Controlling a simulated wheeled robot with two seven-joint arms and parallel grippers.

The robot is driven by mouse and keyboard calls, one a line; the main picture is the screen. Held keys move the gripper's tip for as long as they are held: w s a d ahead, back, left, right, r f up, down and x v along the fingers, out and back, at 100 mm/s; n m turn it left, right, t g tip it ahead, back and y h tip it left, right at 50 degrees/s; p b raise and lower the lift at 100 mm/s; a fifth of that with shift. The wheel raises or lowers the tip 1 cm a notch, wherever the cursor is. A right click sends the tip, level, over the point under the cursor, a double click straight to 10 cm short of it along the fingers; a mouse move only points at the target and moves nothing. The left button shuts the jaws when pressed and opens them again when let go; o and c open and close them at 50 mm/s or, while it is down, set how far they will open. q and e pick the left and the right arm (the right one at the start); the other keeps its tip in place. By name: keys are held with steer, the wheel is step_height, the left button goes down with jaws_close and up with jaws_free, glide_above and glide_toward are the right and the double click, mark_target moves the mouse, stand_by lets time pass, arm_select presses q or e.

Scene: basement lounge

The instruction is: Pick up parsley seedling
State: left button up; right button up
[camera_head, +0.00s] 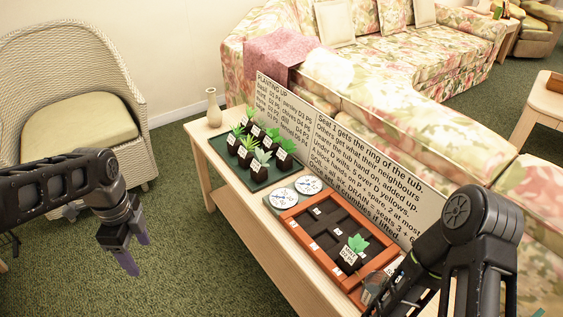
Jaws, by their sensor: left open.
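Several potted seedlings with small white labels stand on a dark green tray (222,152) on the narrow table. Their labels are too small to read, so I cannot tell which is the parsley. One seedling (353,246) with pale green leaves and a white label stands in the right part of the orange-brown divided tub (291,224). My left gripper (137,256) is open and empty, pointing down over the carpet left of the table, apart from all seedlings. My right gripper (376,288) is near the tub's front right corner, and its fingers are mostly hidden.
A sign (345,150) along the table's back lists plants, parsley among them, and seating rules. Two round white dials (285,199) lie between tray and tub. A vase (213,107) stands at the table's far end. A wicker chair (75,80) and floral sofa (400,60) flank the table.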

stand_by(0.4)
arm_select(q)
steer(key=d+f+n+h+p, duration=0.2)
steer(key=d+f+n+p, duration=0.25)
steer(key=d+f, duration=0.35)
steer(key=s+d+f+n+h+p, duration=0.1)
steer(key=s+d+f+n+p, duration=0.3)
steer(key=s+d+n, duration=0.3)
steer(key=s+d+f+n+h+p, duration=0.1)
steer(key=s+d+f+n+p, duration=0.4)
steer(key=d, duration=0.5)
steer(key=s+n, duration=0.2)
steer(key=n, duration=0.1)
steer(key=shift+s+t, duration=0.2)
steer(key=shift+t, duration=0.1)
steer(key=shift+c, duration=0.3)
